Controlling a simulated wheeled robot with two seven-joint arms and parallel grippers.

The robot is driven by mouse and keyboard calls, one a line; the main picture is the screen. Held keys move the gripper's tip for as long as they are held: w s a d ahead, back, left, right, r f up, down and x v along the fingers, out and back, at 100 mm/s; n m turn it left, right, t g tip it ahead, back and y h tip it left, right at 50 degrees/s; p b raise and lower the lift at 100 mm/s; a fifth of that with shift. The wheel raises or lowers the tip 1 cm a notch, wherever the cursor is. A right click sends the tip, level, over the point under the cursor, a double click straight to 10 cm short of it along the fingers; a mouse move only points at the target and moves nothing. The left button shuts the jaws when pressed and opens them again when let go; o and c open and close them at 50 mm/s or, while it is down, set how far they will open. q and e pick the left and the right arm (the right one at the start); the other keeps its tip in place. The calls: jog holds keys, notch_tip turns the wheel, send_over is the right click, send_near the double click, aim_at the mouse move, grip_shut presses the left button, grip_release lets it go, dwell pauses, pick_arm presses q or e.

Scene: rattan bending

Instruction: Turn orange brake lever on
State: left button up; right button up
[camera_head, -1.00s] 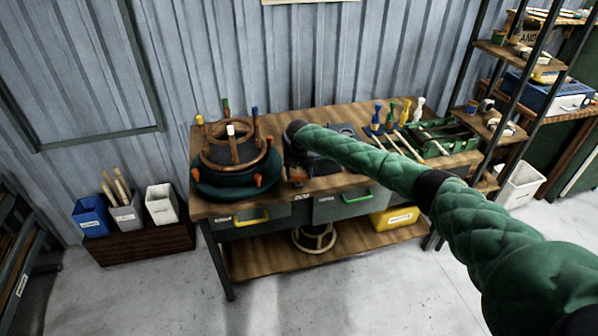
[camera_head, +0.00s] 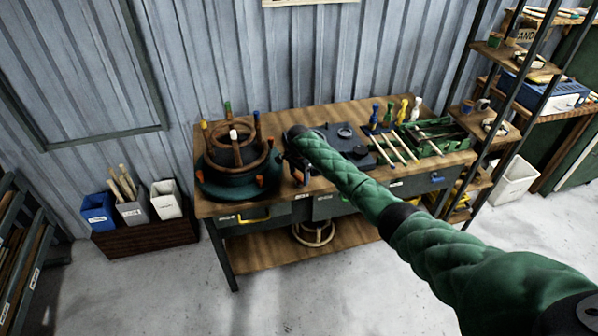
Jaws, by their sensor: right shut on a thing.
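My right arm comes in from the lower right in green quilted sleeves. Its right gripper (camera_head: 297,172) is down at the front of the workbench, just right of the round bending jig. It is shut on a small orange part (camera_head: 307,178), apparently the orange brake lever, mostly hidden by the gripper and wrist. The round jig (camera_head: 238,187) has a dark green base, a brown rattan ring, several upright pegs with coloured tops and orange pieces on its rim. My left gripper is out of view.
The wooden workbench (camera_head: 285,118) also holds a dark plate (camera_head: 342,133) with round parts, several coloured-handled tools (camera_head: 392,146) and a green tray (camera_head: 436,136). The floor in front is clear.

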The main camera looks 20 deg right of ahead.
aim_at(299, 177)
jog(key=m+p, duration=0.1)
jog(key=m, duration=0.1)
jog(key=shift+r+m, duration=0.1)
jog(key=shift+m, duration=1.4)
jog(key=o, duration=1)
jog(key=shift+r, duration=0.35)
notch_tip(299, 177, up, 6)
jog(key=b, duration=0.2)
jog(key=shift+f+b, duration=0.1)
jog(key=shift+b, duration=0.25)
jog(key=shift+r, duration=0.6)
